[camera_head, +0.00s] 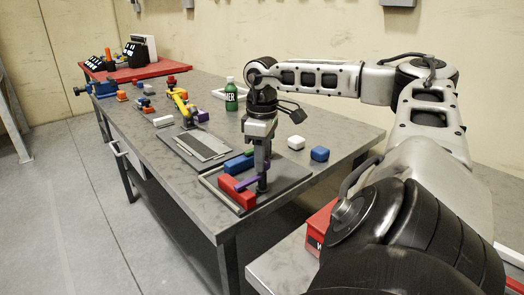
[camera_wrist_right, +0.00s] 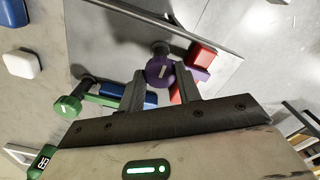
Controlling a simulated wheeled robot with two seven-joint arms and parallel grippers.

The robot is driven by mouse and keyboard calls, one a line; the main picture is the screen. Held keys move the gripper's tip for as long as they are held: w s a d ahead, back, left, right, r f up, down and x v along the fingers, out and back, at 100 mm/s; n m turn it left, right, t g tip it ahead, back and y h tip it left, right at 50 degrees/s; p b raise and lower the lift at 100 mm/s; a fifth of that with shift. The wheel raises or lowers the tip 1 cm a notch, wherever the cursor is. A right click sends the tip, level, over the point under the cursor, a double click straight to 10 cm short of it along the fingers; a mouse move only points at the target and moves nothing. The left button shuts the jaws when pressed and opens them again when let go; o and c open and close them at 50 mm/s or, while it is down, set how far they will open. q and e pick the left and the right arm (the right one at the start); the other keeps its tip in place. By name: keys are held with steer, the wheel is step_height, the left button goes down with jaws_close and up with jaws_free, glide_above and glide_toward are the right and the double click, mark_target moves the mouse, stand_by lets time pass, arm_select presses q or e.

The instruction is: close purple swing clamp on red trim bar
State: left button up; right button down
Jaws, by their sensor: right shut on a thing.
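The red trim bar (camera_head: 237,196) lies at the near edge of a grey plate on the workbench. The purple swing clamp (camera_head: 247,183) has its arm reaching toward and over the red bar. In the right wrist view the round purple clamp end (camera_wrist_right: 160,71) sits between my right fingertips, and the red bar (camera_wrist_right: 202,54) shows on both sides of the purple arm. My right gripper (camera_head: 262,183) points down at the clamp and is shut on it; fingers hide part of it, and I cannot tell whether the arm touches the bar. My left gripper is not in view.
A blue bar (camera_head: 238,164) with a green clamp (camera_head: 249,153) lies behind the red bar. White (camera_head: 296,143) and blue (camera_head: 320,153) blocks stand to the right, a green bottle (camera_head: 231,96) behind. A flat dark panel (camera_head: 202,147) lies left of the plate.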

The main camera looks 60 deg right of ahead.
steer(key=c, duration=1)
jaws_free()
steer(key=shift+o, duration=0.2)
steer(key=shift+r, duration=0.1)
arm_select(q)
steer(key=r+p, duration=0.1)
steer(key=p, duration=0.1)
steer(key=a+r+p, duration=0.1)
steer(key=p, duration=0.2)
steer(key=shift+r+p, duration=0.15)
steer(key=shift+p, duration=0.15)
arm_select(e)
step_height(320, 180, up, 16)
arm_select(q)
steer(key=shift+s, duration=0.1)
